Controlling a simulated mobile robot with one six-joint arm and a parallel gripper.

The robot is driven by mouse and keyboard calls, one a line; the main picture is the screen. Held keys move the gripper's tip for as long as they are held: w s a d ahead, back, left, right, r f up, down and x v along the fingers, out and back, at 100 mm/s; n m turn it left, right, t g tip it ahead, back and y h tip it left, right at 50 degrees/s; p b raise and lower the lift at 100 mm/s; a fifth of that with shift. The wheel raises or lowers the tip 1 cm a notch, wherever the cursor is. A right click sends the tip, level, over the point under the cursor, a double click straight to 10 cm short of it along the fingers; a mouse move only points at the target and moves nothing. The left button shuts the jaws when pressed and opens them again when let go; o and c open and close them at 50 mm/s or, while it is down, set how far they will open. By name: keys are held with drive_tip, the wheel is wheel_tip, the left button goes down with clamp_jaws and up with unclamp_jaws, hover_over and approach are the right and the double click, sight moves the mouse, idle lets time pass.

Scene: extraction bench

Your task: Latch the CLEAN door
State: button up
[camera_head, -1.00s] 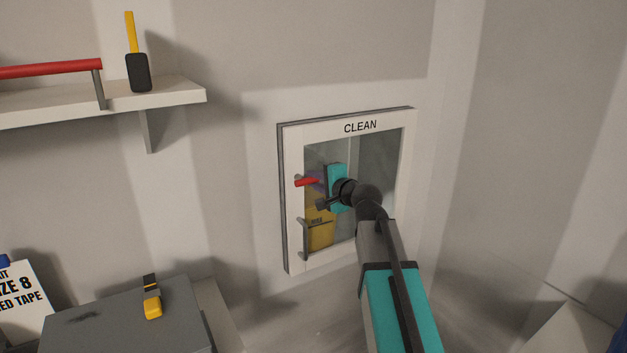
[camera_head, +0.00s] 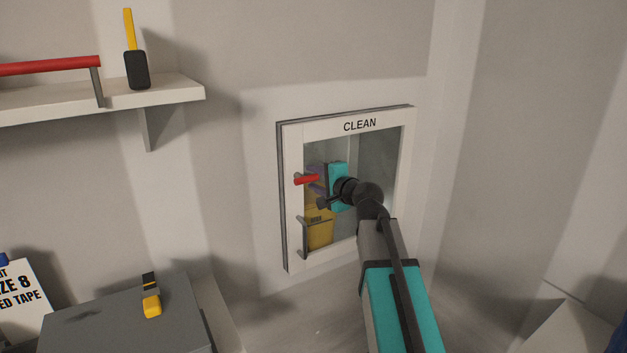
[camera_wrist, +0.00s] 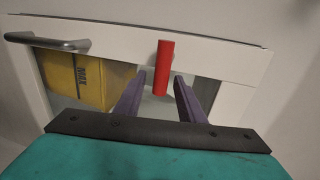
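The white-framed CLEAN door (camera_head: 293,236) has a glass pane and sits in or close against its frame on the wall. Its red latch handle (camera_head: 306,179) is on the left side of the door and points roughly sideways to the right. My gripper (camera_head: 316,180) is in front of the pane at the handle's free end. In the wrist view, my gripper's purple fingers (camera_wrist: 159,80) are apart, with the red handle (camera_wrist: 164,68) showing between their tips. I cannot tell whether either finger touches it.
A grey pull handle (camera_head: 304,238) is on the door below the latch. A yellow MAX bin (camera_wrist: 88,80) shows behind the glass. A shelf (camera_head: 170,95) is at upper left, and a grey case (camera_head: 120,320) with a yellow-black tool (camera_head: 151,297) is at lower left.

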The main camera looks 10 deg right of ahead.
drive_tip(key=b+v, duration=0.4)
drive_tip(key=v, duration=0.9)
drive_tip(key=shift+b, duration=0.4)
drive_tip(key=shift+s, duration=0.15)
